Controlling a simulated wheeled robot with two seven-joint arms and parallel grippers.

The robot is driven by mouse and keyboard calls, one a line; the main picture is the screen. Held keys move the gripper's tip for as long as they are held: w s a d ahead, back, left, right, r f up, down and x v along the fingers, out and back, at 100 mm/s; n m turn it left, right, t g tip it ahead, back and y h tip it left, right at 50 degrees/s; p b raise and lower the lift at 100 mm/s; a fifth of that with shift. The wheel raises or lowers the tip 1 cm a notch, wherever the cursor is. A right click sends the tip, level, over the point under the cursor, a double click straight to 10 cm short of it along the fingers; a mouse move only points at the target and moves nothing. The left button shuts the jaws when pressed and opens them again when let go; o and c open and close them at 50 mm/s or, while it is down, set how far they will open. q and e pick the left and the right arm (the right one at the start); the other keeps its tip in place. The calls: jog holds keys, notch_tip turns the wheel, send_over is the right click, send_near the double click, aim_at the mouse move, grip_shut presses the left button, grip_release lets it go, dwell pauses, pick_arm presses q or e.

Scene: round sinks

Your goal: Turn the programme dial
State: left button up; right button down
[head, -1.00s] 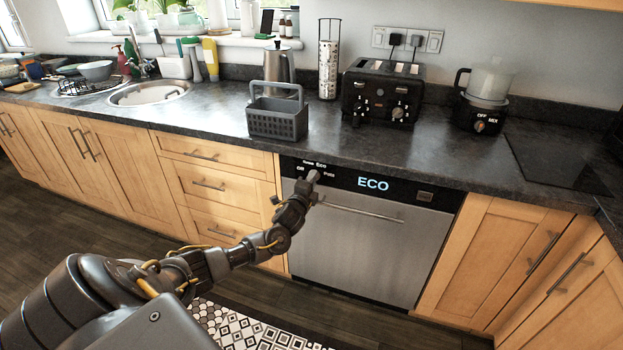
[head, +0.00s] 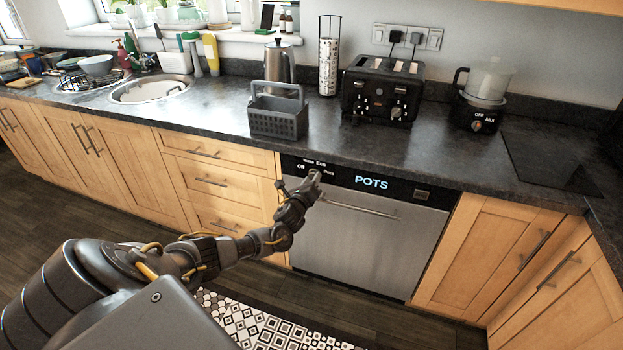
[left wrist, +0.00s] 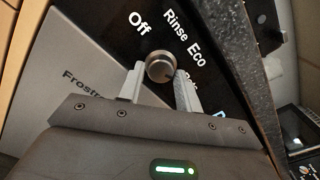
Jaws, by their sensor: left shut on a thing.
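The dishwasher (head: 348,243) has a steel front and a black control strip along its top. The strip's display (head: 371,182) reads POTS. The programme dial (left wrist: 160,67) is a round silver knob in the left wrist view, with Off, Rinse, Eco and a partly hidden label printed around it. My left gripper (head: 314,176) is at the left part of the strip. In the left wrist view its two fingers (left wrist: 161,79) are shut on the dial, one on each side. The dial is mostly hidden behind the gripper in the head view. My right gripper is not in view.
A bar handle (head: 360,209) crosses the dishwasher door just below the strip. The dark worktop (head: 340,138) overhangs above it, with a grey basket (head: 279,118) and a black toaster (head: 381,90) on it. Wooden drawers (head: 222,185) stand to the left.

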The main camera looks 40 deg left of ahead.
pick_arm(q)
jog(key=shift+m, duration=0.8)
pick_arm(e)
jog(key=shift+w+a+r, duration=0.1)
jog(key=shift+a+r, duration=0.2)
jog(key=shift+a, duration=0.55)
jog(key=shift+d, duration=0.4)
pick_arm(q)
jog(key=o, duration=1)
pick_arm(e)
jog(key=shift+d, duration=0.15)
pick_arm(q)
jog(key=p+v, duration=0.1)
jog(key=v, duration=0.9)
jog(key=shift+s, duration=0.35)
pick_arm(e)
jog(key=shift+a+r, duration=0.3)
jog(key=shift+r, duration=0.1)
pick_arm(q)
jog(key=shift+d, duration=0.15)
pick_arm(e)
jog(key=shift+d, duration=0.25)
